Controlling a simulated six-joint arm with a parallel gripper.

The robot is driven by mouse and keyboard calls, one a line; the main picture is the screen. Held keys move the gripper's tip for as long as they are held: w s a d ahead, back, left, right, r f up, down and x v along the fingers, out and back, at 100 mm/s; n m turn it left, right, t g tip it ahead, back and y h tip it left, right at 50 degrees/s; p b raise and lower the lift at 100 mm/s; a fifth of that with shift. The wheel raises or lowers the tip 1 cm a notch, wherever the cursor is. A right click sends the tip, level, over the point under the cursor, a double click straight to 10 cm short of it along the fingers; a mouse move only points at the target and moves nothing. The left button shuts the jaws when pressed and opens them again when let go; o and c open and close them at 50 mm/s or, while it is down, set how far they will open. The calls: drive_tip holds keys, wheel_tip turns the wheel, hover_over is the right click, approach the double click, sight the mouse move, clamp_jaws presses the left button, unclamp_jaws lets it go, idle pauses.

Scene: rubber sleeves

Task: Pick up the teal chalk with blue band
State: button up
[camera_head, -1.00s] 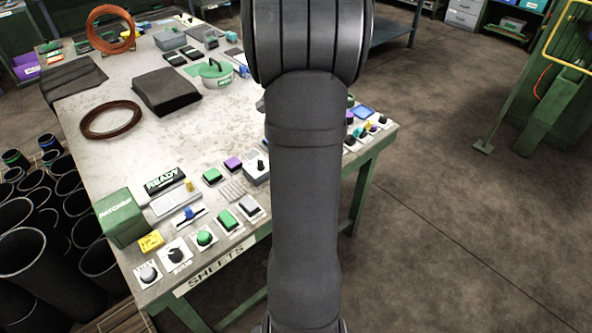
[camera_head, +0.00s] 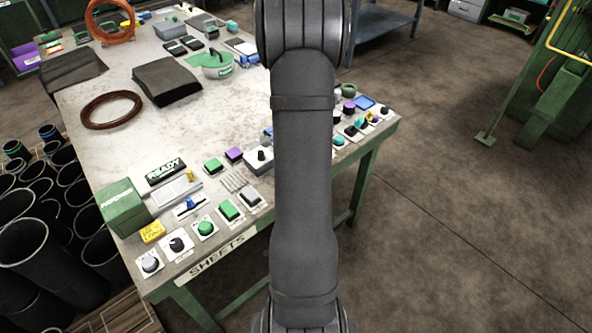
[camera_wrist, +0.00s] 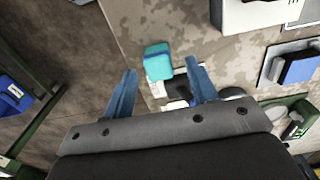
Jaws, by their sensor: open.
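The teal chalk (camera_wrist: 157,64) with a darker blue band at its upper end lies near the table edge in the wrist view. It shows between the tips of my gripper (camera_wrist: 160,67), whose two blue fingers are spread apart with one on each side. The fingers do not appear to touch it; the height gap is hard to judge. In the head view my arm covers the gripper, and I cannot tell which small teal item at the table's right end is the chalk.
Dark and white small items (camera_wrist: 178,90) lie just beside the chalk, near the right finger. A white box (camera_wrist: 255,14) and a blue-topped block (camera_wrist: 298,66) are to the right. The table edge drops to the floor on the left. A green box (camera_head: 123,207) stands at the table's front left.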

wheel_tip(320, 180, down, 3)
drive_tip(key=shift+s+f, duration=0.1)
drive_tip(key=shift+f, duration=0.05)
drive_tip(key=shift+c, duration=0.2)
drive_tip(key=c, duration=1)
drive_tip(key=shift+c, duration=0.2)
wheel_tip(320, 180, up, 5)
drive_tip(key=shift+f, duration=0.2)
drive_tip(key=s+d+r, duration=0.5)
drive_tip(key=d+r, duration=0.1)
drive_tip(key=d, duration=0.4)
drive_tip(key=shift+d+r, duration=0.25)
drive_tip(key=shift+d, duration=0.05)
